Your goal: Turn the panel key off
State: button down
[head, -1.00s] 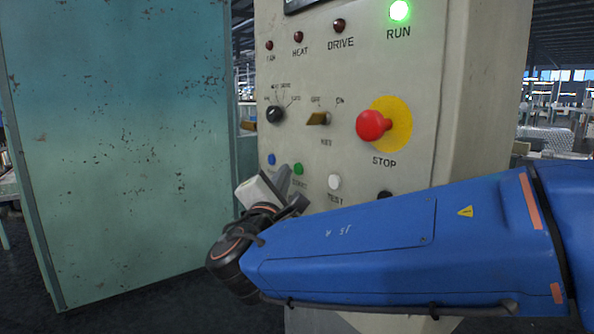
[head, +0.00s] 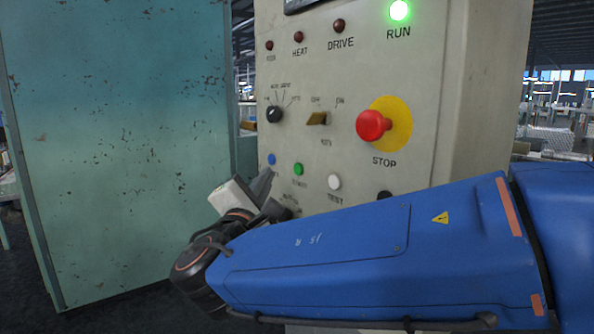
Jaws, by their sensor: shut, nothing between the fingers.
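The panel key (head: 317,118) is a flat brass-coloured tab on the pale control panel (head: 430,60), below the OFF and ON labels, left of the red STOP button. It sits closer below OFF than ON, but I cannot tell its exact angle. The green RUN lamp (head: 400,10) is lit. My gripper (head: 266,181) is shut and empty, low at the panel's left edge near the blue button. It is below and left of the key and apart from it. My arm hides the lower part of the panel.
The red STOP button (head: 373,125) on its yellow disc sticks out right of the key. A black selector knob (head: 274,114) is left of it. Blue (head: 271,159), green (head: 298,169) and white (head: 334,181) buttons lie below. A green cabinet (head: 120,150) stands left.

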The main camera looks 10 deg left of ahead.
aim_at(324, 118)
jog(key=k+l, duration=0.8)
